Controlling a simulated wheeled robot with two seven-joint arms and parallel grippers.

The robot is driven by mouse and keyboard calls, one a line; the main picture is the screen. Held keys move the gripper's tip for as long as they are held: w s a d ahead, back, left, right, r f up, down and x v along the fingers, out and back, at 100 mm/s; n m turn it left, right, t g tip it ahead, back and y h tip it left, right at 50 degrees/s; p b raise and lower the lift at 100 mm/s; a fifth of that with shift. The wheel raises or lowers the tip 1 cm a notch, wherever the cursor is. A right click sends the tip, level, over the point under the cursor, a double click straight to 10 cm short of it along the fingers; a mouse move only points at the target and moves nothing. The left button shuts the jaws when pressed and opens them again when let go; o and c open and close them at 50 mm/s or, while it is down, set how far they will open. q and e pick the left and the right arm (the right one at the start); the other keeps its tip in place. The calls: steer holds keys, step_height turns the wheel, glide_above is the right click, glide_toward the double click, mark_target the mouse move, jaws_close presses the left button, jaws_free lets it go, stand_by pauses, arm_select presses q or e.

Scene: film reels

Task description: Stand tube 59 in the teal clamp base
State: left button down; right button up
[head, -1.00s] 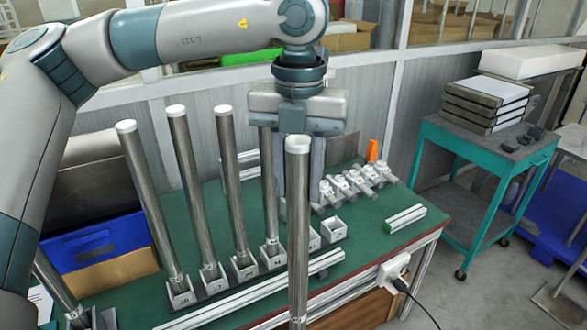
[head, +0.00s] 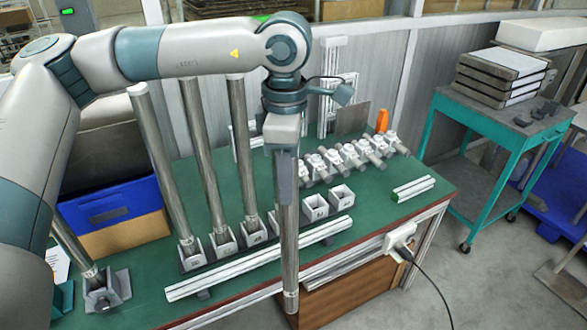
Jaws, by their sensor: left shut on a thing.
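My left gripper (head: 287,182) is shut on a long steel tube (head: 290,250), near its upper end, which the gripper covers. The tube hangs about upright in front of the green table's front edge, its lower end clear of anything I can see. No number is readable on it. A teal piece (head: 64,299) shows at the lower left of the table, partly hidden by my arm; I cannot tell whether it is the teal clamp base. Beside it, a grey clamp (head: 107,291) holds a tilted tube (head: 72,248). My right gripper is not in view.
Several steel tubes (head: 152,160) stand in grey sockets behind the held tube. Empty sockets (head: 342,197) sit to its right. A white rail (head: 260,258) lies along the front. A blue bin (head: 115,215) stands at the left. A teal cart (head: 490,135) stands at the right.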

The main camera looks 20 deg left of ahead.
arm_select(q)
steer(key=a+f+m, duration=0.2)
steer(key=f+m, duration=0.3)
steer(key=m, duration=0.5)
steer(key=s+a+f+m, duration=0.1)
steer(key=f+m, duration=0.4)
steer(key=m, duration=0.5)
steer(key=shift+a+f, duration=0.2)
steer(key=shift+a, duration=0.6)
steer(key=shift+s, duration=0.1)
